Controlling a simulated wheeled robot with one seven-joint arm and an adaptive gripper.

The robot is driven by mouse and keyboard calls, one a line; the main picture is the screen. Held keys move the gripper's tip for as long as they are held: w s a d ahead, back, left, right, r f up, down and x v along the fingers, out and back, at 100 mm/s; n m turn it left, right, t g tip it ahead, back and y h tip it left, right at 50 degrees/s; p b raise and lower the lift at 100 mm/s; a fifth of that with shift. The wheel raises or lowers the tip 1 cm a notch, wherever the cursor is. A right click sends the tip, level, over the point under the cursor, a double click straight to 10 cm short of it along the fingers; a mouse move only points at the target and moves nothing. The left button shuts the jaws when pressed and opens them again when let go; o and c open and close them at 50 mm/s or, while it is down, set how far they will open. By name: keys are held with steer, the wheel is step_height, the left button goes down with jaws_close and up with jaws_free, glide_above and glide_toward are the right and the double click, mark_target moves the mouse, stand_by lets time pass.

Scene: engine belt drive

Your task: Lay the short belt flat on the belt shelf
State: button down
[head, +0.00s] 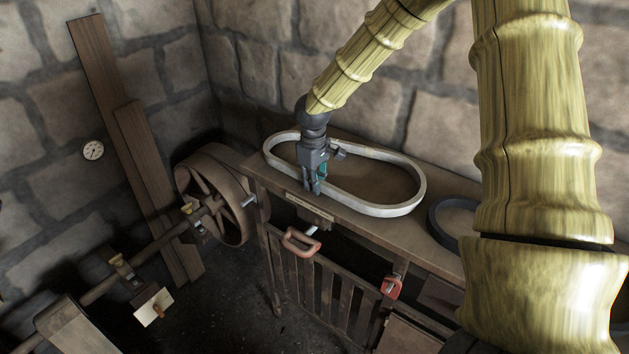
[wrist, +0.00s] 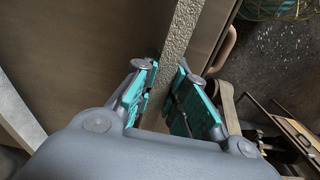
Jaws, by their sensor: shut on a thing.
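A pale grey-white oval belt (head: 385,211) is level, at or just above the wooden shelf top (head: 425,243) in the head view. I cannot tell whether it touches the wood all round. My gripper (head: 314,187) points down at its near side, toward the left end. In the wrist view my gripper (wrist: 163,80) has its teal pads on both sides of the belt's band (wrist: 176,52), closed on it. A dark round belt or ring (head: 450,215) lies to the right on the same top, partly hidden by my arm. I cannot tell from its look which is the short one.
A slatted gate (head: 318,285) with a reddish handle (head: 300,242) is below the shelf's front. A red padlock-like piece (head: 391,286) hangs to its right. A large spoked wheel (head: 215,195) on a shaft stands left. A stone wall rises behind the shelf.

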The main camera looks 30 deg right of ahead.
steer(key=shift+s+f, duration=0.1)
steer(key=shift+f, duration=0.05)
steer(key=c, duration=1.4)
jaws_free()
steer(key=shift+o, duration=0.2)
steer(key=shift+f, duration=0.1)
steer(key=shift+r, duration=0.4)
step_height(320, 180, up, 18)
steer(key=p, duration=0.4)
steer(key=shift+r+p, duration=0.2)
steer(key=shift+p, duration=0.1)
